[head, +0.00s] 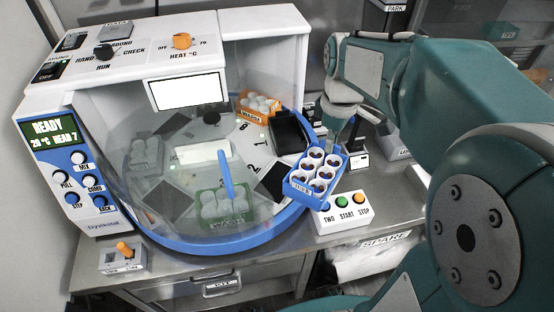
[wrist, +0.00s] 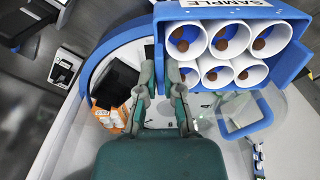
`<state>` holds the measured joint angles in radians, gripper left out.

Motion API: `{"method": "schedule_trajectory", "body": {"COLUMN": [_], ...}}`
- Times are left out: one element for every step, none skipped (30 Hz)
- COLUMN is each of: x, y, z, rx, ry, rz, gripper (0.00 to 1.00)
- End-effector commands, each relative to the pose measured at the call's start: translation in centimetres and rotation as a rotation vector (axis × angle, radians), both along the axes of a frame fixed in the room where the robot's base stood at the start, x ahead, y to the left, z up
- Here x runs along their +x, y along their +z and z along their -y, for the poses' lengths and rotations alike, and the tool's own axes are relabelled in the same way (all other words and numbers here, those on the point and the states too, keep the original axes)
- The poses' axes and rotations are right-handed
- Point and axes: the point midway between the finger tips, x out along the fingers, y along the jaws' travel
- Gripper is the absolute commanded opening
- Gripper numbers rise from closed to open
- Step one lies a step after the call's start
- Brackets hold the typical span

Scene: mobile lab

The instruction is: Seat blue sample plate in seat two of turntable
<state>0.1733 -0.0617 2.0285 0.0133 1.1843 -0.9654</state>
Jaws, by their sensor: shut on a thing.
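The blue sample plate (head: 313,180) holds several white tubes with brown and blue contents. It hangs tilted at the right front edge of the turntable machine, above the button box. It also shows in the wrist view (wrist: 285,75) with its SAMPLE label. My gripper (head: 337,143) is shut on the plate's edge; its fingers (wrist: 167,92) meet the plate's left side in the wrist view. The turntable (head: 215,130) lies inside the machine, with the numbers 1 and 2 on its right part. A dark seat (head: 273,183) beside the 2 looks empty.
A clear cover with a blue handle (head: 227,176) spans the turntable's front. An orange rack (head: 259,104), a green rack (head: 224,205) and a grey rack (head: 147,152) stand on it. The button box (head: 343,212) sits below the plate. The panel (head: 54,128) reads READY.

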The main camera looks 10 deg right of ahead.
Motion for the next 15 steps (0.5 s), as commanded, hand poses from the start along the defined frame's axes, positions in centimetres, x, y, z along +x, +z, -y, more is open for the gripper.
{"method": "schedule_trajectory", "body": {"x": [1.0,1.6,2.3,2.9,3.5,4.2,4.8,5.3,6.1,6.6,6.9,7.4,7.8,8.2,8.6], "y": [-0.6,-0.9,-1.3,-1.5,-1.8,-2.2,-2.5,-2.8,-3.2,-3.5,-4.1,-4.9,-5.4,-5.9,-6.5], "z": [-0.6,-0.9,-1.4,-1.7,-2.1,-2.6,-3.0,-3.3,-3.6,-4.0,-4.1,-4.4,-4.6,-4.7,-4.9], "rx": [0.001,0.001,0.0,-0.001,-0.001,-0.003,-0.003,-0.004,-0.004,-0.004,-0.004,-0.004,-0.004,-0.004,-0.004], "ry": [0.004,0.004,0.004,0.004,0.003,0.004,0.003,0.003,0.003,0.003,0.001,0.001,0.001,0.001,0.001], "rz": [-0.004,-0.005,-0.004,-0.003,-0.004,-0.004,-0.004,-0.004,-0.004,-0.004,-0.006,-0.006,-0.006,-0.005,-0.004], "gripper": [0.0,0.0,0.0,0.0,0.0,0.0,0.0,0.0,0.0,0.0,0.0,0.0,0.0,0.0,0.0]}}
